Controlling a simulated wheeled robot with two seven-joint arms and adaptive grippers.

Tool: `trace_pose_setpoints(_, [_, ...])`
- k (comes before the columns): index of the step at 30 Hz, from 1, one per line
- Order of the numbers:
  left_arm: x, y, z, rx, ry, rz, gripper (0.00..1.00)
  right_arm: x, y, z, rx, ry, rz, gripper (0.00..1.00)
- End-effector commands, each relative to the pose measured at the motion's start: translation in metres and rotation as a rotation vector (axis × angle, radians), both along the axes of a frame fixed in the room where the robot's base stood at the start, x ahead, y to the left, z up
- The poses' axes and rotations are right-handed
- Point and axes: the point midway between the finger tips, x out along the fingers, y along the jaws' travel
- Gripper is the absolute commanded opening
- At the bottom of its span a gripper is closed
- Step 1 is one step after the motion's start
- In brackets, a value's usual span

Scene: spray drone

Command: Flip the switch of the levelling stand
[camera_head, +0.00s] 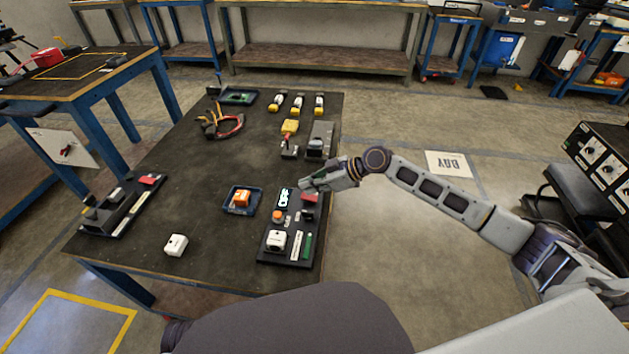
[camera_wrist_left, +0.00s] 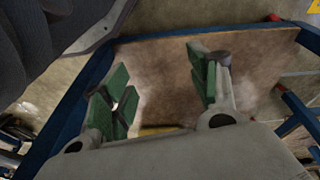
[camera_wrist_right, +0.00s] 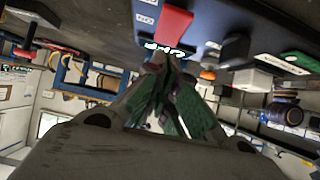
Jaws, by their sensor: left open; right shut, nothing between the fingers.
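A dark panel (camera_head: 266,252) at the table's near right edge carries a lit display (camera_head: 284,198) and a red switch-like block (camera_head: 309,197); I take it for the levelling stand. In the right wrist view the red switch (camera_wrist_right: 172,27) stands out from the panel, between white labels. My right gripper (camera_head: 304,184) is shut and empty at the panel's far end. In its wrist view the fingertips (camera_wrist_right: 158,62) lie just below the red switch, near the lit display (camera_wrist_right: 166,48); I cannot tell whether they touch. My left gripper (camera_wrist_left: 160,85) is open and empty, outside the head view.
The panel also bears an orange knob (camera_head: 277,215) and a white block (camera_head: 276,241). A blue tray (camera_head: 231,208) with an orange part and a white block (camera_head: 176,245) lie left. Another dark stand (camera_head: 100,225) with a red piece is far left. The table middle is clear.

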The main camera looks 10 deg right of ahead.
Motion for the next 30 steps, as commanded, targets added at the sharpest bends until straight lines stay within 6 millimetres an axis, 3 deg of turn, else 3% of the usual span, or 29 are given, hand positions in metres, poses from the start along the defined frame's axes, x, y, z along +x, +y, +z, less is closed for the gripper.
trace_pose_setpoints(6, [0.001, -0.002, 0.008, -0.007, -0.013, -0.001, 0.6, 0.001, 0.002, -0.014, 0.0, 0.0, 0.0, 0.0])
trace_pose_setpoints(25, [0.003, -0.001, 0.01, -0.002, -0.015, -0.002, 0.6, 0.002, 0.004, -0.014, -0.016, 0.006, 0.002, 0.0])
trace_pose_setpoints(30, [0.003, 0.002, -0.006, 0.01, 0.009, 0.0, 0.6, 0.002, 0.006, -0.016, -0.044, 0.018, 0.001, 0.0])
